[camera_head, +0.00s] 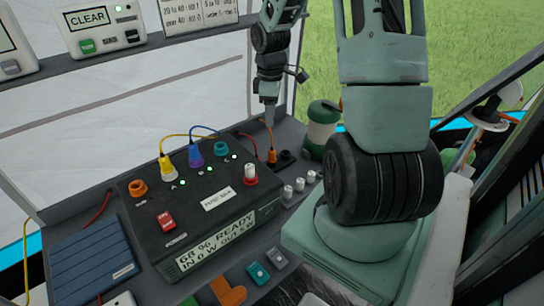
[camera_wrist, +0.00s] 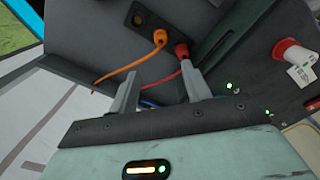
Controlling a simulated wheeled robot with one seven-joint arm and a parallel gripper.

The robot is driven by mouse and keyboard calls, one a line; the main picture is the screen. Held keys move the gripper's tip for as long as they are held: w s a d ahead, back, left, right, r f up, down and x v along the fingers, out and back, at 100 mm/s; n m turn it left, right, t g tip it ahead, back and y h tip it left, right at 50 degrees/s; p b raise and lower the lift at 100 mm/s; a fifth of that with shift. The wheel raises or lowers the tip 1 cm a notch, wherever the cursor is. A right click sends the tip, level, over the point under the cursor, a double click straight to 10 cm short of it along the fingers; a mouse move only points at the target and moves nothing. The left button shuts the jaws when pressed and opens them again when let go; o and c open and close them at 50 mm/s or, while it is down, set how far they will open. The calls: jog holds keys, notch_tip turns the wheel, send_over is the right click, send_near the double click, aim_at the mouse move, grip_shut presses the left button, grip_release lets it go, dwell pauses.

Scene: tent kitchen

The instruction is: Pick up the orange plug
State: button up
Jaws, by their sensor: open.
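The orange plug (camera_head: 272,156) stands upright at the back right of the counter, beside the black power box (camera_head: 205,228), with an orange cable at it. In the wrist view the orange plug (camera_wrist: 158,38) lies beyond my fingertips, with a red plug (camera_wrist: 182,50) close to its right. My gripper (camera_head: 270,116) is just above the orange plug and points down. In the wrist view my gripper (camera_wrist: 155,82) has its two fingers apart with nothing held between them. Whether a finger touches the plug cannot be told.
The power box carries a yellow plug (camera_head: 168,168), a blue plug (camera_head: 195,156) and a red-and-white knob (camera_head: 250,174). Several small white pieces (camera_head: 300,184) lie in front. A shelf edge (camera_head: 110,56) runs above left.

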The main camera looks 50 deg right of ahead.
aim_at(272, 147)
notch_tip(272, 147, down, 10)
jog(key=shift+r, duration=0.25)
jog(key=shift+s+f, duration=0.15)
jog(key=shift+f, duration=1.15)
jog(key=shift+s+f, duration=0.1)
jog(key=shift+f, duration=1.2)
grip_shut()
